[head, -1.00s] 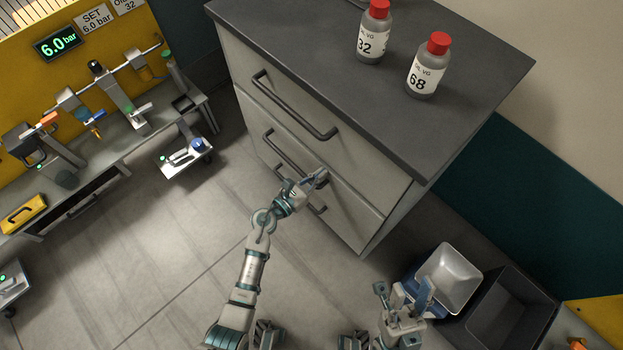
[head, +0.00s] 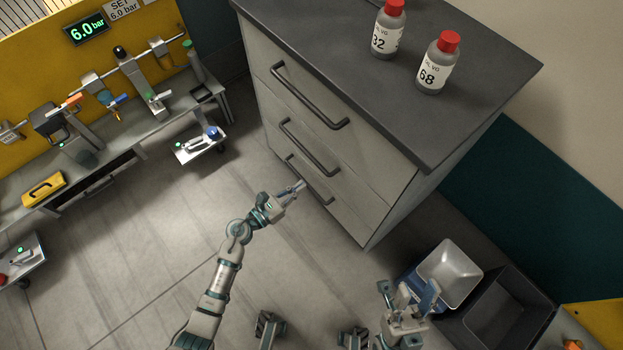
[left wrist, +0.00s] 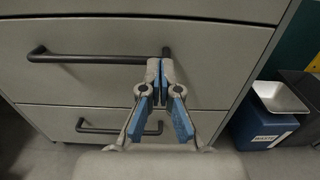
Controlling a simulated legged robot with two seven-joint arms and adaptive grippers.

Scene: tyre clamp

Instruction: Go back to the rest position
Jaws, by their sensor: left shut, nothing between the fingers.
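My left gripper (head: 296,189) is shut and empty, in front of the lower drawers of the grey cabinet (head: 375,215) in the head view. In the left wrist view its fingers (left wrist: 161,75) meet at the tips, with a drawer front and a black handle (left wrist: 85,55) behind them. I cannot tell the exact gap to the handle. My right gripper (head: 410,295) is at the lower right of the head view, its two fingers standing apart with nothing seen between them.
Two red-capped bottles (head: 388,30) (head: 437,65) stand on the cabinet top. A blue bin with a pale tray (head: 449,272) and a black bin (head: 510,310) stand at right. A workbench (head: 120,150) is at left.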

